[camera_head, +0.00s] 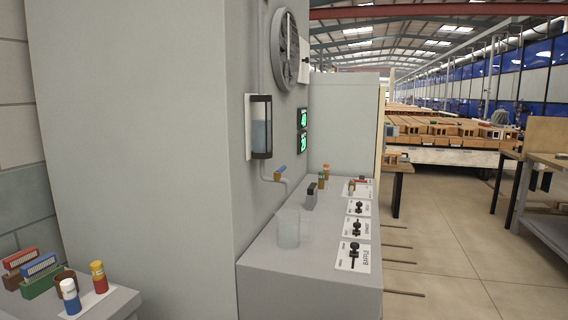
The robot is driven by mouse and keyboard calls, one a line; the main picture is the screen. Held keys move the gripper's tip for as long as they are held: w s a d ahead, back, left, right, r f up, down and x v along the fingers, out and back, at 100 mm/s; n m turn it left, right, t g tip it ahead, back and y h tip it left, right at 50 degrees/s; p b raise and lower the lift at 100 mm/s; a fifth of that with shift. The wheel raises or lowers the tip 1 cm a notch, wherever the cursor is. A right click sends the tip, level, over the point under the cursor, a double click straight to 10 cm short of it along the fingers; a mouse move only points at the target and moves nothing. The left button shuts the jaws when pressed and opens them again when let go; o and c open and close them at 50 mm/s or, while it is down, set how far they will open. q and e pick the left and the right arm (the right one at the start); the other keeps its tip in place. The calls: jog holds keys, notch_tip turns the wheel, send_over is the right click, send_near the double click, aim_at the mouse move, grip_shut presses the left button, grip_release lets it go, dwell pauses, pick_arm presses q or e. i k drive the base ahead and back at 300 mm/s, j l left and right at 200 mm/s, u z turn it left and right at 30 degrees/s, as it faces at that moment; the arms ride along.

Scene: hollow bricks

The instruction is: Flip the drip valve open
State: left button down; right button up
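The drip valve (278,172) has a small yellow-orange lever and sits on a thin grey pipe below a wall-mounted reservoir (260,127). The reservoir is a dark-framed clear cylinder with bluish liquid in it. The lever is tilted, its upper end to the right; I cannot tell its exact setting at this size. A clear beaker (289,229) stands on the grey console (300,268) below and in front of the pipe's end. Neither of my grippers is in view.
Black levers on white plates, including one marked BAFFLE (353,257), line the console's right side. A dark-handled block (311,195) stands behind the beaker. A fan (285,50) and green displays (303,130) are on the wall. Bottles (98,278) stand lower left.

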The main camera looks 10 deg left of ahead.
aim_at(281, 170)
jog(key=k+l+u, duration=0.1)
jog(key=l, duration=0.35)
jog(key=k+l+u, duration=0.1)
jog(key=l, duration=0.35)
jog(key=l+u, duration=0.25)
jog(key=l, duration=0.7)
jog(key=i+l+u, duration=0.1)
jog(key=l, duration=0.2)
jog(key=i+l+u, duration=0.1)
jog(key=l, duration=0.2)
jog(key=i+l, duration=0.1)
jog(key=l, duration=0.2)
jog(key=i+l+u, duration=0.2)
jog(key=i+l, duration=0.15)
jog(key=l, duration=0.2)
jog(key=i+l+u, duration=0.15)
jog(key=l, duration=0.15)
jog(key=i+l+u, duration=0.1)
jog(key=i+l, duration=0.5)
